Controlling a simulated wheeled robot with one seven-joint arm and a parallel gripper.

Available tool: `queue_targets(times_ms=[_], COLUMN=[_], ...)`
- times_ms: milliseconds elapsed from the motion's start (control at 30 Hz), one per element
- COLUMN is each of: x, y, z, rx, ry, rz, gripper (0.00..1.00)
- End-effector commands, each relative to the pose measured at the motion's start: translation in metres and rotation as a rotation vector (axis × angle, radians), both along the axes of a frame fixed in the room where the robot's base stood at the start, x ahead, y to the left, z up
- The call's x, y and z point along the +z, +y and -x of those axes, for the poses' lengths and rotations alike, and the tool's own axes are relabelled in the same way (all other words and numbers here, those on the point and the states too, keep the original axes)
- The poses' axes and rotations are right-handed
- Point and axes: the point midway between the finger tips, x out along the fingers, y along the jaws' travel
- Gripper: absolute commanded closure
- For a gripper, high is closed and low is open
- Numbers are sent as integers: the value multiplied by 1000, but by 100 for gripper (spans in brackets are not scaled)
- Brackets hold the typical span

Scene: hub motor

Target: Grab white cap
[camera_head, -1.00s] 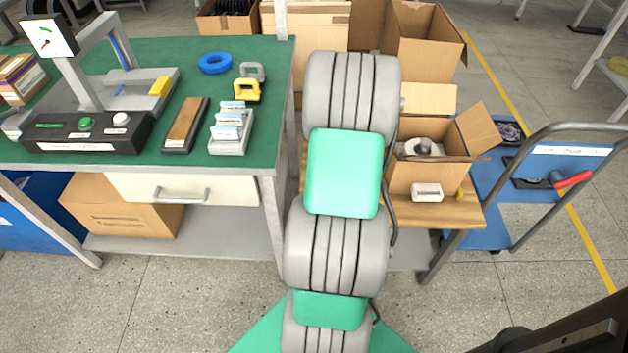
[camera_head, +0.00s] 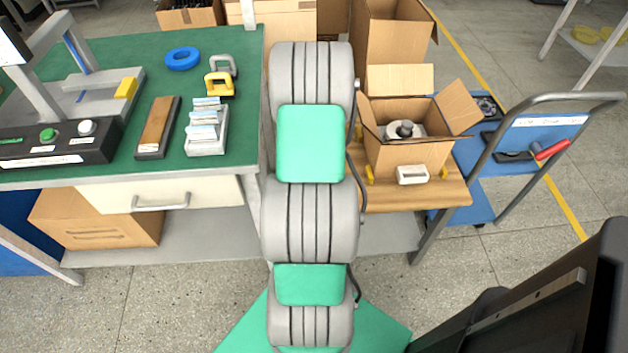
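No object is clearly recognisable as a white cap. A small white block-like item (camera_head: 412,174) lies on the wooden table, at the front of an open cardboard box. Inside that box (camera_head: 410,156) sits a round whitish part with a dark centre (camera_head: 403,130), partly hidden by the box walls. A white round knob (camera_head: 87,127) is on the black control box at the left. My grey and green arm stands in the middle of the picture, left of the open box. My gripper is not visible.
The wooden table (camera_head: 440,192) stands right of the green workbench (camera_head: 110,185). The workbench holds a blue ring (camera_head: 182,59), clamps and a tray of cards (camera_head: 207,131). A blue trolley (camera_head: 480,205) is close on the right. A dark panel (camera_head: 545,300) fills the lower right.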

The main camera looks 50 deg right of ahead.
Motion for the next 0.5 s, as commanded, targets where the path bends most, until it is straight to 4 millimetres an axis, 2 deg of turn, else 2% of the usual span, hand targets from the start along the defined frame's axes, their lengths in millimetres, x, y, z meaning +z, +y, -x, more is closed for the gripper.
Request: queue_targets(times_ms=[67,500], x=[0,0], y=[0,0], z=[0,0], rx=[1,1], ry=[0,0], rz=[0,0], gripper=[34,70])
